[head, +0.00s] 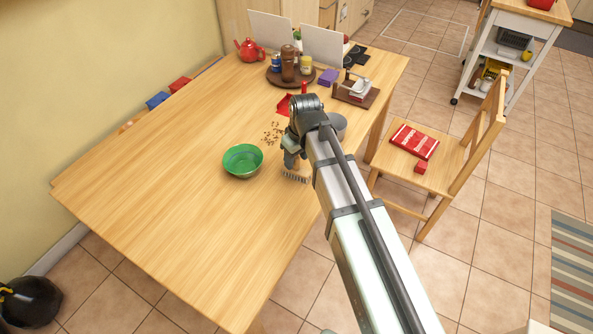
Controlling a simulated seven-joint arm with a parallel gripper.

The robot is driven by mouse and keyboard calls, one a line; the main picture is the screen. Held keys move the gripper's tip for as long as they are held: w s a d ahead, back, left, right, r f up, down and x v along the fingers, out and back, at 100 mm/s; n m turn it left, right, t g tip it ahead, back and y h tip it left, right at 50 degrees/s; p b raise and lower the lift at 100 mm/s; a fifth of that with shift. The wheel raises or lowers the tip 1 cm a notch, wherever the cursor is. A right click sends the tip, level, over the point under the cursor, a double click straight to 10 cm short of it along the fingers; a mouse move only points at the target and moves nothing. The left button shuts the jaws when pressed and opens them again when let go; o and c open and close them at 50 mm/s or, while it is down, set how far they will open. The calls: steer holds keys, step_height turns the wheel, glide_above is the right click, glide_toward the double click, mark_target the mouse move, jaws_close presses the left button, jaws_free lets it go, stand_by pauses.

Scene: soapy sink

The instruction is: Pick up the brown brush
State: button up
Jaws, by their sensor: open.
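My gripper (293,160) is over the right side of the wooden table, low near its surface, and seen from behind. My own arm crosses the view in front of it and hides much of the fingers. A row of pale bristles, seemingly the brush (296,177), shows on the table right by the fingertips. The brush's handle and brown colour are mostly hidden. I cannot tell whether the fingers touch it.
A green bowl (243,161) stands left of my gripper. Crumbs (273,132) and a red dustpan-like piece (284,105) lie behind. A grey round container (338,125) is to the right. A round tray (270,76) holds jars farther back. The table's front left is clear.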

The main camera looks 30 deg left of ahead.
steer(key=shift+a+f, duration=0.2)
steer(key=shift+f, duration=0.9)
jaws_close()
